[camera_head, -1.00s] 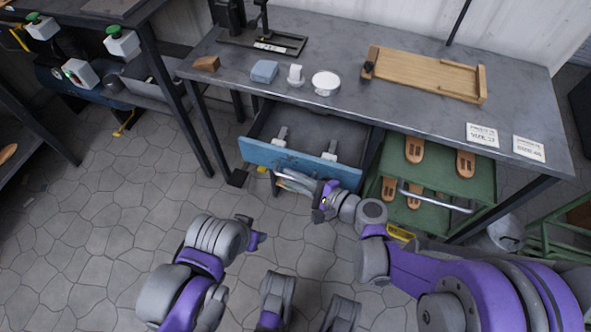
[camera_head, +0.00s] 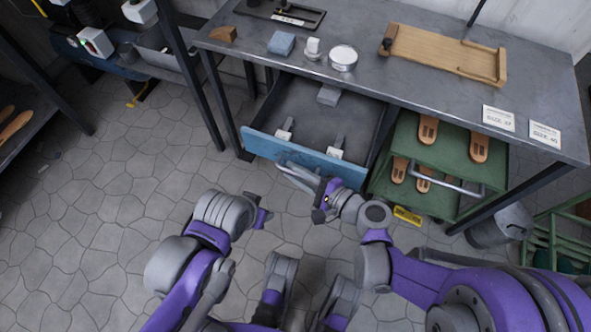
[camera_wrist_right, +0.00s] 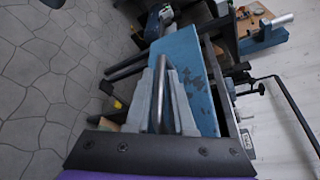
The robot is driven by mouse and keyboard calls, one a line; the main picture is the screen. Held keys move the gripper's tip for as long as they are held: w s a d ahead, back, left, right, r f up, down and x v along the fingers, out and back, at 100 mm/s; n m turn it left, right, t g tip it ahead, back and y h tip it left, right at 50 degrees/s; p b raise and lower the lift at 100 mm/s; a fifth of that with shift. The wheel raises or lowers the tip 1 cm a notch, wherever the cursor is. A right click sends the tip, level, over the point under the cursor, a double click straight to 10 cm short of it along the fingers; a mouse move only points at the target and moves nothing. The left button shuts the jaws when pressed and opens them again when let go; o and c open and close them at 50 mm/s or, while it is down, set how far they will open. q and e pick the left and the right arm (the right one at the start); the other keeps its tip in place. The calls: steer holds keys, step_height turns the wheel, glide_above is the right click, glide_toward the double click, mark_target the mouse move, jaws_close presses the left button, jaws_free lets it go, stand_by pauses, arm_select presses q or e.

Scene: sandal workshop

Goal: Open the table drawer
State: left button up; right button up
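The table drawer (camera_head: 312,110) with its worn blue front (camera_head: 290,153) stands well out from under the grey workbench. Two small pale pieces (camera_head: 284,131) (camera_head: 336,150) lie near its front, and a grey block (camera_head: 328,95) lies further back. My right gripper (camera_head: 287,174) is at the drawer's front. In the right wrist view, its fingers (camera_wrist_right: 163,100) are shut around the metal bar handle (camera_wrist_right: 159,85), beside the blue panel (camera_wrist_right: 190,75). My left gripper (camera_head: 262,213) hangs over the floor, apart from the drawer; its finger opening is unclear.
The workbench (camera_head: 390,85) carries a wooden tray (camera_head: 445,55), a blue block (camera_head: 281,43) and a round white dish (camera_head: 343,58). The floor at left is open.

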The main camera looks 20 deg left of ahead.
steer(key=shift+o, duration=1.4)
steer(key=shift+d, duration=0.1)
steer(key=p+v, duration=0.1)
steer(key=v, duration=0.9)
steer(key=shift+s+d+p, duration=0.2)
steer(key=shift+d+p, duration=0.15)
